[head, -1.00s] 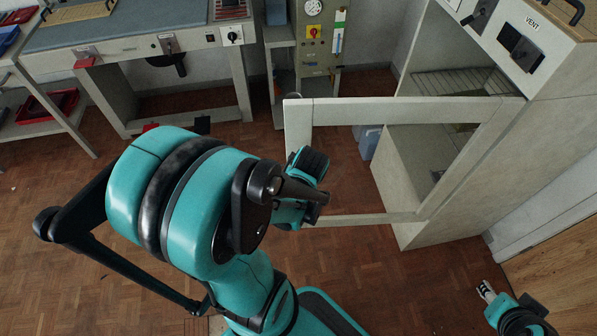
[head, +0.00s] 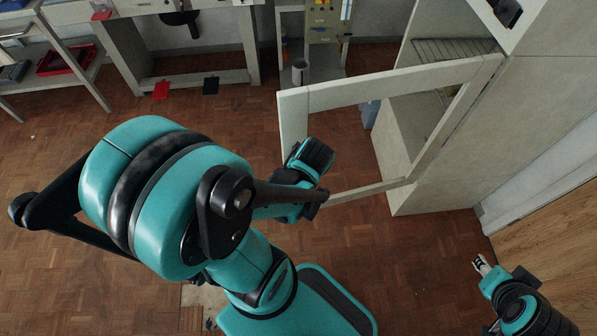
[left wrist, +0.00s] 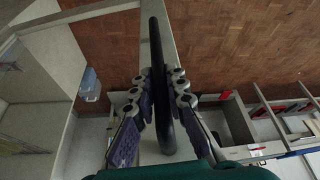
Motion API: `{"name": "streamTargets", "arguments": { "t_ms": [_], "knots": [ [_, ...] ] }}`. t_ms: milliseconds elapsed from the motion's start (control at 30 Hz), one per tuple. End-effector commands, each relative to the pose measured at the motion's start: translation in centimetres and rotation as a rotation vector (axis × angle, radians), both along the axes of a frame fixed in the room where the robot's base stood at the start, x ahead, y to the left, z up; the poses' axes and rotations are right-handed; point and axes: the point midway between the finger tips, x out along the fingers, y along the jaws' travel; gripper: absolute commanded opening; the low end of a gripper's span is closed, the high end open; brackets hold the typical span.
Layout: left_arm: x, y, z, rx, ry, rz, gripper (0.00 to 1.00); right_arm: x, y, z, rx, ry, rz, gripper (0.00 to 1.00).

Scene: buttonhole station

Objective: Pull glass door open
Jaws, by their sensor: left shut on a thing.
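The glass door is a pale frame (head: 392,80) around a see-through pane, standing open from the pale cabinet (head: 440,150), with its hinged side at the right. In the left wrist view a long black bar handle (left wrist: 160,70) runs along the door's pale edge strip. My left gripper (left wrist: 164,88) has its fingers on both sides of this handle and is shut on it. In the head view my left gripper (head: 312,160) is at the door's free side, and its fingertips are hidden. My right gripper (head: 480,264) is at the lower right, away from the door; its finger gap is unclear.
A pale workbench (head: 190,75) stands at the back left, with red and black pieces on the floor before it. A shelf with a red tray (head: 68,58) is at the far left. A wooden panel (head: 560,235) is at the right. Parquet floor between is clear.

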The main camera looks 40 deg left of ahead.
Motion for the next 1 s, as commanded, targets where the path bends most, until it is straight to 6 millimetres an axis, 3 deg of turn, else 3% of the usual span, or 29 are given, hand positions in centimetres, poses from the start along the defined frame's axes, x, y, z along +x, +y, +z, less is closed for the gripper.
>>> {"name": "streamTargets", "arguments": {
  "t_ms": [133, 167, 233, 667, 1000],
  "knots": [
    [0.0, 0.0, 0.0, -0.001, 0.0, 0.0, 0.0, 0.0, 0.0, 0.0, 0.0, 0.0, 0.0, 0.4],
    [0.0, 0.0, 0.0, -0.001, 0.0, 0.0, 0.18, 0.0, 0.0, 0.0, 0.0, 0.0, 0.0, 0.4],
    [0.0, 0.0, 0.0, -0.001, 0.0, 0.001, 0.34, 0.0, 0.0, 0.0, 0.0, 0.0, 0.0, 0.4],
    [0.0, -0.2, 0.4, -0.001, 0.0, 0.0, 0.34, 0.0, 0.0, 0.0, 0.0, 0.0, 0.0, 0.4],
    [-0.8, -1.5, 3.7, -0.002, 0.0, -0.001, 0.34, 0.0, 0.0, 0.0, 0.0, 0.0, 0.0, 0.4]
  ]
}}
